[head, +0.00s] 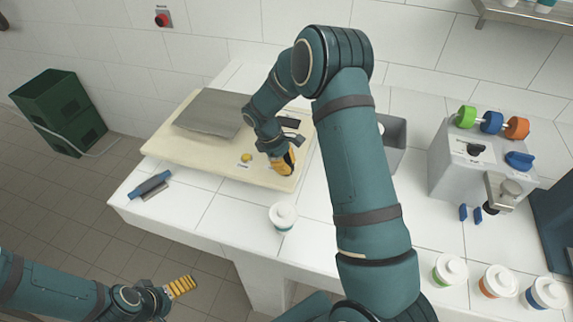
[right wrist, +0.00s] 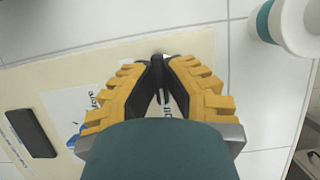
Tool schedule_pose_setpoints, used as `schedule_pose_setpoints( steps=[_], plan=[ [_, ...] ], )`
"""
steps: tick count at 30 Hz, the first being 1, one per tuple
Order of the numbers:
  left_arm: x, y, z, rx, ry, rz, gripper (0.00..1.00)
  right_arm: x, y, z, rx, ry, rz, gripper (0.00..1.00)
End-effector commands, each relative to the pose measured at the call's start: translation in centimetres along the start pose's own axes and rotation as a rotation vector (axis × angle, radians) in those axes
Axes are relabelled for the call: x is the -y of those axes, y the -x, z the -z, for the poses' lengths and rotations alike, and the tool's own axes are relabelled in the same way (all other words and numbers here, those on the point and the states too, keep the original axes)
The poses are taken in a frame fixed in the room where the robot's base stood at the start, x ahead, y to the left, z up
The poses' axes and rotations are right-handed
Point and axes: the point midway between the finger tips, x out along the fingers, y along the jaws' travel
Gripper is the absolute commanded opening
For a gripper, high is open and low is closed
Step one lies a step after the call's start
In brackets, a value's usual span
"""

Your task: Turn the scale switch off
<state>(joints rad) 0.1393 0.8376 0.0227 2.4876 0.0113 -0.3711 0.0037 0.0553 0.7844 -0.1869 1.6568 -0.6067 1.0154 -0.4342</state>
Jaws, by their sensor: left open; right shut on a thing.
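The scale is a cream board with a grey plate (head: 209,113), a dark display (head: 290,122) and a small yellow knob (head: 246,156) by a printed label. My right gripper (head: 284,168) is at the board's front right corner. In the right wrist view its yellow fingers (right wrist: 160,65) close around a small black piece (right wrist: 159,56) at the board's edge, which looks like the scale switch. The fingers hide most of it, so its position cannot be told. The display (right wrist: 30,132) also shows there. My left gripper (head: 180,287) is open and empty, away from the counter.
A lidded white cup (head: 283,217) stands in front of the board, close to my right gripper. A blue tool (head: 150,186) lies at the counter's left. A filler machine (head: 480,160) and several lidded cups (head: 498,281) stand at the right. A grey bin (head: 393,145) is behind my right arm.

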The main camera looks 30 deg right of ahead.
Motion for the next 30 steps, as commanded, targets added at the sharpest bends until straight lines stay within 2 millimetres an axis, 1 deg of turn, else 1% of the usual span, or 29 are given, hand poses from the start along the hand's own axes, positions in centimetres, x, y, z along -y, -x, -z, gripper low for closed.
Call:
schedule_pose_setpoints(
  steps=[17, 18, 19, 20, 30],
  plan=[
    [0.01, -0.03, -0.01, 0.000, 0.000, 0.000, 1.00, 0.13, -0.18, 0.00, 0.002, 0.028, -0.007, 0.00],
    [0.01, -0.03, -0.01, 0.000, 0.000, 0.000, 1.00, 0.13, -0.17, 0.00, 0.002, 0.028, -0.007, 0.26],
    [0.01, -0.03, -0.01, 0.000, 0.000, 0.000, 1.00, 0.12, -0.17, 0.00, 0.002, 0.028, -0.007, 0.37],
    [0.01, -0.03, -0.01, 0.000, 0.000, 0.000, 1.00, 0.11, -0.15, 0.00, 0.002, 0.027, -0.008, 0.41],
    [0.00, -0.02, -0.02, 0.000, 0.000, 0.000, 1.00, 0.02, 0.22, 0.00, 0.000, 0.026, -0.010, 0.41]
  ],
)
